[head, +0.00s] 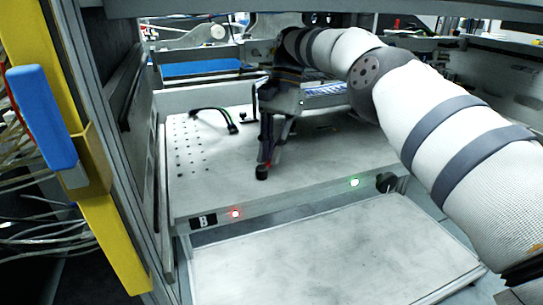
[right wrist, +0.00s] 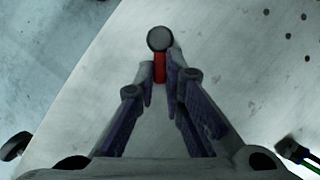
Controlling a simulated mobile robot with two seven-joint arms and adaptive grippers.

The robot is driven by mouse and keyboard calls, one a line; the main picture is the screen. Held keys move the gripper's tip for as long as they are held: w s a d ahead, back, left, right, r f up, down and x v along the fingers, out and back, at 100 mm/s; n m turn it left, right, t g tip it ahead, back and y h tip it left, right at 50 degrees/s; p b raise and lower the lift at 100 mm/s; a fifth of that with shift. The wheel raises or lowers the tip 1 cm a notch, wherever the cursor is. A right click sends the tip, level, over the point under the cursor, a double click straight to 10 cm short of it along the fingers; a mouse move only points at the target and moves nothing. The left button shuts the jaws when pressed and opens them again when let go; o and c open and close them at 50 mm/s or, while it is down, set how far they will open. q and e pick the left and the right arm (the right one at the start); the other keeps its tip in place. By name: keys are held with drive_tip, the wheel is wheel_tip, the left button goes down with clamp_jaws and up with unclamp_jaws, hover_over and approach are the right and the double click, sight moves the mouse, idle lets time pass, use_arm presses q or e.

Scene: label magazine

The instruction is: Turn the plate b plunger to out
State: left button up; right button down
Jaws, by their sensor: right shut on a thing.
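Plate B (head: 215,190) is a pale plate with a black "B" label at the left of its front edge. A plunger with a dark round knob (head: 262,173) and a red stem stands over the plate's front middle; the knob (right wrist: 160,39) and red stem (right wrist: 160,68) also show in the right wrist view. My right gripper (head: 268,156) reaches down from behind, its fingers (right wrist: 162,75) shut on the red stem just below the knob in the wrist picture. The stem's lower end is hidden. My left gripper is not in view.
A red light (head: 235,214) and a green light (head: 354,182) sit on the plate's front edge, with a black knob (head: 387,182) at its right. A bare lower tray (head: 330,255) is in front. A yellow post (head: 110,235) stands left.

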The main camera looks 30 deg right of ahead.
idle(0.3)
drive_tip(key=shift+f, duration=0.1)
drive_tip(key=c, duration=1.7)
unclamp_jaws()
